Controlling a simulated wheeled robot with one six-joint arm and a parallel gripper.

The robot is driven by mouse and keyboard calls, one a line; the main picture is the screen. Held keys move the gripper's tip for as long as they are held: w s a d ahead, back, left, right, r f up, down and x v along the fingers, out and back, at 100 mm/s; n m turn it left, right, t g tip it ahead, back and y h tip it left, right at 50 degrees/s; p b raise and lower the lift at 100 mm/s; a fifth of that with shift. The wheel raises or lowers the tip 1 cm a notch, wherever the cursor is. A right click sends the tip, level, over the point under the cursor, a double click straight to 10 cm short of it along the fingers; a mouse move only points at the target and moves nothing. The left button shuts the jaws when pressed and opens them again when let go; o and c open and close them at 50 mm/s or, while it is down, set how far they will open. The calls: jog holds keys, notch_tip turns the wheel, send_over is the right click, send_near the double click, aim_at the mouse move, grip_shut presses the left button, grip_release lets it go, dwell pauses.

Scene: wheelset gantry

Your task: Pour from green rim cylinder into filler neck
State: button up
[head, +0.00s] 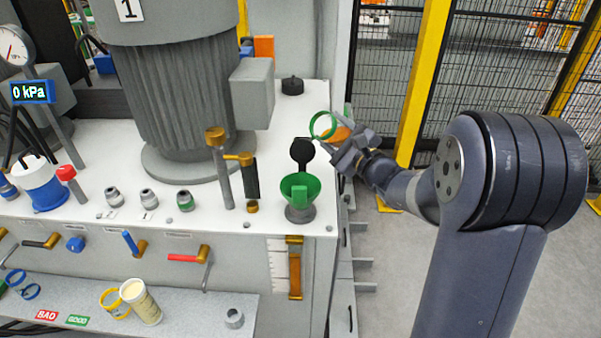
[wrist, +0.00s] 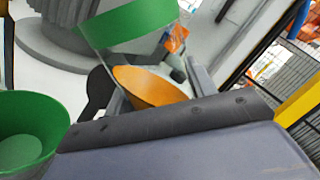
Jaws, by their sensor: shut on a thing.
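The green rim cylinder (head: 322,125) is clear, with a green band at its mouth and orange content inside. It also shows in the wrist view (wrist: 130,24), with the orange surface below the band. My gripper (head: 347,148) is shut on it and holds it tilted, mouth toward the left, above the bench's right edge. The filler neck (head: 299,211) is a grey collar with a green funnel (head: 300,185) in it; the funnel is at lower left in the wrist view (wrist: 35,130). The cylinder is above and right of the funnel, apart from it. No stream shows.
A black round flap (head: 302,151) stands behind the funnel. A brass-topped post and lever (head: 220,165) are left of it. A large ribbed grey housing (head: 178,100) fills the back. A yellow post (head: 424,80) and mesh fence are at right.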

jog(key=shift+f+n+y+b, duration=0.2)
jog(key=shift+n+y+b, duration=0.1)
jog(key=shift+n, duration=1.4)
dwell(2.5)
jog(key=shift+r+n+p, duration=0.4)
jog(key=shift+r+n, duration=0.1)
jog(key=shift+n, duration=0.3)
dwell(1.2)
jog(key=shift+f+m+b, duration=0.3)
jog(key=shift+f+b, duration=0.1)
jog(key=m, duration=0.4)
jog(key=shift+r, duration=0.1)
jog(key=shift+p, duration=0.35)
